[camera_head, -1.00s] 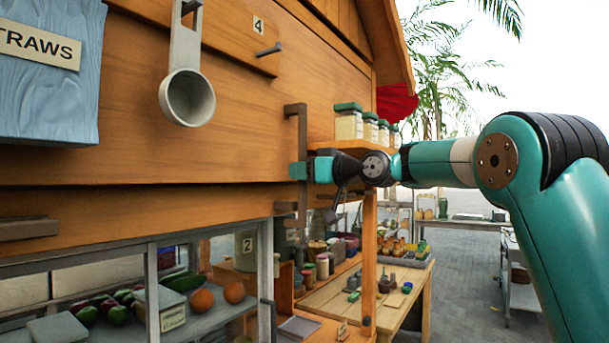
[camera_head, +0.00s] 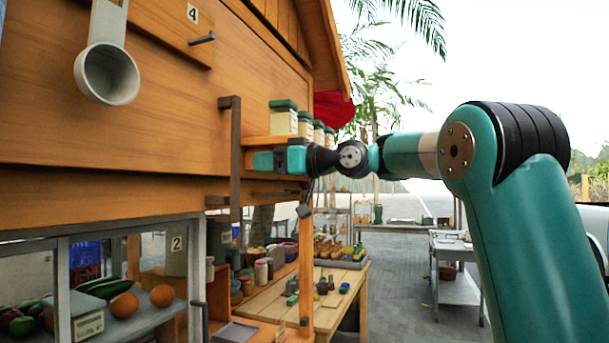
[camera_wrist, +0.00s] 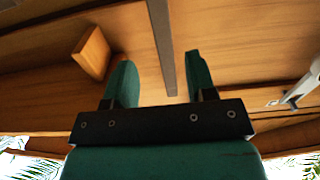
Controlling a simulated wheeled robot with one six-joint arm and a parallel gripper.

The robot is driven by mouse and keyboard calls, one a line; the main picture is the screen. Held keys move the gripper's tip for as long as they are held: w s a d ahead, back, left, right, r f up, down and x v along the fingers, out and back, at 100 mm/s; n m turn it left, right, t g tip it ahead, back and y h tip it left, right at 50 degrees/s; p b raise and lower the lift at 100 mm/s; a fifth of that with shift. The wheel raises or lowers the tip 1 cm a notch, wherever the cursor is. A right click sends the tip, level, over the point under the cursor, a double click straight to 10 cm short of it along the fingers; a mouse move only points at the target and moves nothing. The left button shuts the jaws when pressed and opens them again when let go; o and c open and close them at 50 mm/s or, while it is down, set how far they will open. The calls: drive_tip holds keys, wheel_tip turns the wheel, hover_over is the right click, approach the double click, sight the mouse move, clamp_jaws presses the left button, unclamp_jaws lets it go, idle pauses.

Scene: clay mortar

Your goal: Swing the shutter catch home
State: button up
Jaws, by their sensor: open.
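A long dark brown bar (camera_head: 235,165), which looks like the shutter catch, stands upright against the orange wooden wall (camera_head: 150,130). Its top end bends left. My gripper (camera_head: 275,161) is open and empty, just right of the bar in the head view. In the wrist view, which is upside down, the bar (camera_wrist: 163,45) runs between the two teal fingers of my gripper (camera_wrist: 162,80). I see gaps on both sides of it there. I cannot tell how far the fingertips are from the bar. A small dark bracket (camera_head: 217,201) sits by the bar's lower part.
A shelf with green-lidded jars (camera_head: 284,118) is close behind my gripper. A metal scoop (camera_head: 106,73) and a peg (camera_head: 202,39) stick out on the left. A glazed case with fruit (camera_head: 120,300) and a wooden table (camera_head: 335,300) are below.

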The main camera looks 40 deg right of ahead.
drive_tip(key=b+v, duration=0.2)
drive_tip(key=v, duration=0.6)
drive_tip(key=shift+s+d, duration=0.25)
drive_tip(key=shift+s, duration=0.05)
drive_tip(key=s+a+f+m+g+h, duration=0.1)
drive_tip(key=s+a+f+g, duration=0.3)
drive_tip(key=a+f, duration=0.6)
drive_tip(key=s+a+f+g+h, duration=0.1)
drive_tip(key=s+a+f+g, duration=0.25)
drive_tip(key=a+f, duration=0.65)
drive_tip(key=s+a+f+n+g+h, duration=0.1)
drive_tip(key=s+f+g, duration=0.6)
drive_tip(key=s+f, duration=0.9)
drive_tip(key=s+a+h, duration=0.1)
drive_tip(key=s+h, duration=0.1)
drive_tip(key=s, duration=0.1)
drive_tip(key=shift+s+a+h, duration=0.2)
drive_tip(key=shift+s+h, duration=0.2)
drive_tip(key=shift+g, duration=0.25)
